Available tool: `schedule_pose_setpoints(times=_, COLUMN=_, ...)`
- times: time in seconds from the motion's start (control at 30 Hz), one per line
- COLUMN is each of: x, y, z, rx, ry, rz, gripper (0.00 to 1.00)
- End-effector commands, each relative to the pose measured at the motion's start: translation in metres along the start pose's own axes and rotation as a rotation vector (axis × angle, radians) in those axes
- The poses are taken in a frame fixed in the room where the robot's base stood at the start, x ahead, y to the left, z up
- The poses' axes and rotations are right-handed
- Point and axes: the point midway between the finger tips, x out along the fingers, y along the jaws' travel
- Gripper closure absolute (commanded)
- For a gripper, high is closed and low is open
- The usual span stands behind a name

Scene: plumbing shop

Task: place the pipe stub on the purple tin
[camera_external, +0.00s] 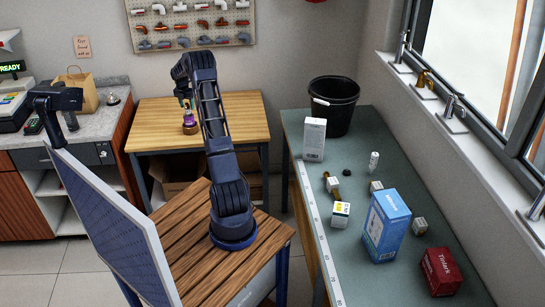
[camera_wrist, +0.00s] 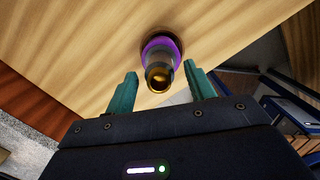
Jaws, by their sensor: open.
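The purple tin (camera_external: 190,129) stands on the wooden table at the back, below my gripper (camera_external: 184,99). The pipe stub (camera_external: 189,118), a small brassy cylinder, appears to stand upright on top of the tin. In the wrist view, the stub's round golden end (camera_wrist: 159,77) points towards the camera. The purple tin (camera_wrist: 162,46) shows as a ring behind it. My gripper (camera_wrist: 161,69) is open, its two green fingers apart on either side of the stub, with visible gaps. The exact contact between stub and tin is hard to see.
The wooden table (camera_external: 240,112) is otherwise clear around the tin. A green workbench (camera_external: 385,165) at right holds a black bucket (camera_external: 333,105), a blue box (camera_external: 386,225), a red box (camera_external: 441,271) and several small items. A pegboard (camera_external: 190,22) of fittings hangs behind.

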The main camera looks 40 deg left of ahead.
Motion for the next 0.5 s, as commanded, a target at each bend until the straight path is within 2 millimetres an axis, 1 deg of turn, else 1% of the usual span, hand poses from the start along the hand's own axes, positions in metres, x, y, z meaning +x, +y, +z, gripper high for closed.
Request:
schedule_pose_setpoints(times=0.03, x=-0.012, y=0.0, z=0.001, rx=0.001, ry=-0.001, rz=0.003, gripper=0.46)
schedule_pose_setpoints(times=0.1, x=-0.026, y=0.0, z=0.001, rx=0.001, ry=-0.001, rz=0.003, gripper=0.46)
schedule_pose_setpoints(times=0.3, x=-0.061, y=0.0, z=0.001, rx=0.001, ry=-0.001, rz=0.001, gripper=0.46)
schedule_pose_setpoints(times=0.5, x=-0.081, y=0.0, z=0.0, rx=0.001, ry=0.0, rz=0.0, gripper=0.46)
